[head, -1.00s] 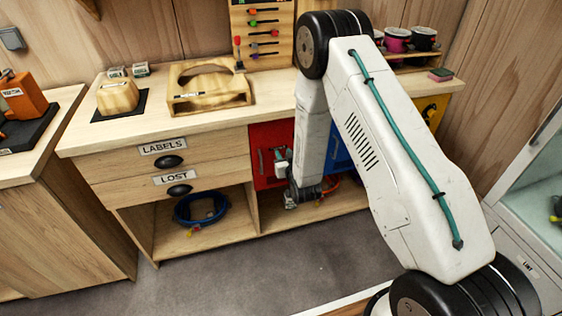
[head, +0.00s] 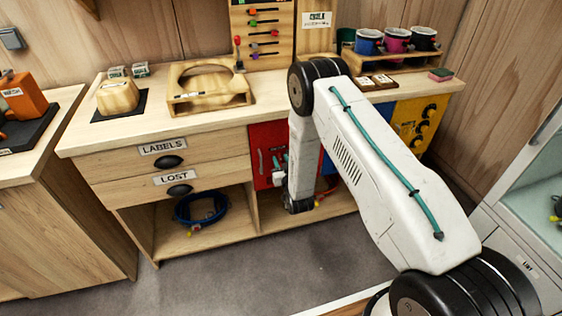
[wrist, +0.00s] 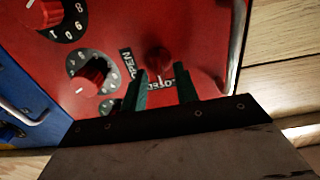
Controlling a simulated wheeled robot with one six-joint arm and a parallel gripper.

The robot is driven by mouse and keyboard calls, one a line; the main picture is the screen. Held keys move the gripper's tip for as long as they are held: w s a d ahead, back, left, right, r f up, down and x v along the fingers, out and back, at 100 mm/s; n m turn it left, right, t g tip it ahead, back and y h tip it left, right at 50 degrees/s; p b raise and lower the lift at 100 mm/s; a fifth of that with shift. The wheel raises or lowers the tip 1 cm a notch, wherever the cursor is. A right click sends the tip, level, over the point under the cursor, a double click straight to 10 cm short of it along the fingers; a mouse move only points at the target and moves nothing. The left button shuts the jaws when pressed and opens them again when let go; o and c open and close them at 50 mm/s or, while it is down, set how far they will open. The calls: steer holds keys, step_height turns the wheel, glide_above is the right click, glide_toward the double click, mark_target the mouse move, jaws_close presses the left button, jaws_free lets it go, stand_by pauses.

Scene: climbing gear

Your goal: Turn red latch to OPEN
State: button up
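The red latch (wrist: 158,60) is a small red knob on the red panel in the wrist view. A dark OPEN label (wrist: 130,66) and a CLOSED label, partly covered, sit beside it. My gripper (wrist: 163,86) is open, with its two dark green fingers apart on either side of the line to the latch. The fingertips are close to the knob; I cannot tell whether they touch it. In the head view the red panel (head: 266,137) shows at the front of the workbench, partly behind my arm, and the latch cannot be made out.
Red dials (wrist: 92,76) with white numbers sit left of the latch. A blue panel (wrist: 22,105) with a metal handle adjoins the red one.

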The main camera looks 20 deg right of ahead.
steer(key=shift+w, duration=0.1)
jaws_close()
steer(key=shift+m, duration=0.3)
steer(key=m, duration=0.8)
steer(key=d+m, duration=0.1)
steer(key=m, duration=0.3)
steer(key=shift+f, duration=0.25)
steer(key=m, duration=0.5)
steer(key=shift+f, duration=0.2)
steer(key=shift+m, duration=0.3)
